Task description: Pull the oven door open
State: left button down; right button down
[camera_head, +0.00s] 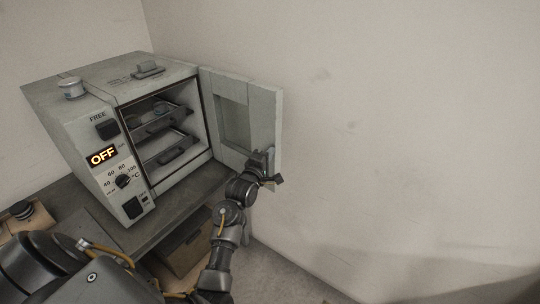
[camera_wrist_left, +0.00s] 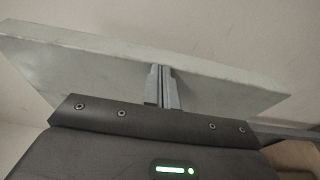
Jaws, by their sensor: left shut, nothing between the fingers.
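The oven (camera_head: 100,135) is a pale grey box on a grey bench, with an "OFF" display on its left front panel. Its door (camera_head: 240,115) stands wide open, hinged on the oven's right side, with a window in it. My left gripper (camera_head: 270,178) is at the lower free edge of the door, its fingers shut. In the left wrist view the shut fingers (camera_wrist_left: 162,88) lie against or just in front of the pale door edge (camera_wrist_left: 130,65); I cannot tell if they touch. The door's handle is not clearly seen. My right gripper is not in view.
Inside the oven are two dark racks (camera_head: 165,122). A small round thing (camera_head: 71,88) and a grey piece (camera_head: 148,69) are on its top. A box (camera_head: 185,245) sits under the bench (camera_head: 165,222). A bare wall (camera_head: 400,120) rises on the right; the space before it is clear.

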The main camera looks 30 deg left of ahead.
pick_arm(q)
jog(key=s+d+b, duration=0.1)
jog(key=s+b, duration=0.1)
jog(key=s, duration=0.8)
jog(key=shift+s, duration=0.35)
jog(key=shift+d, duration=0.1)
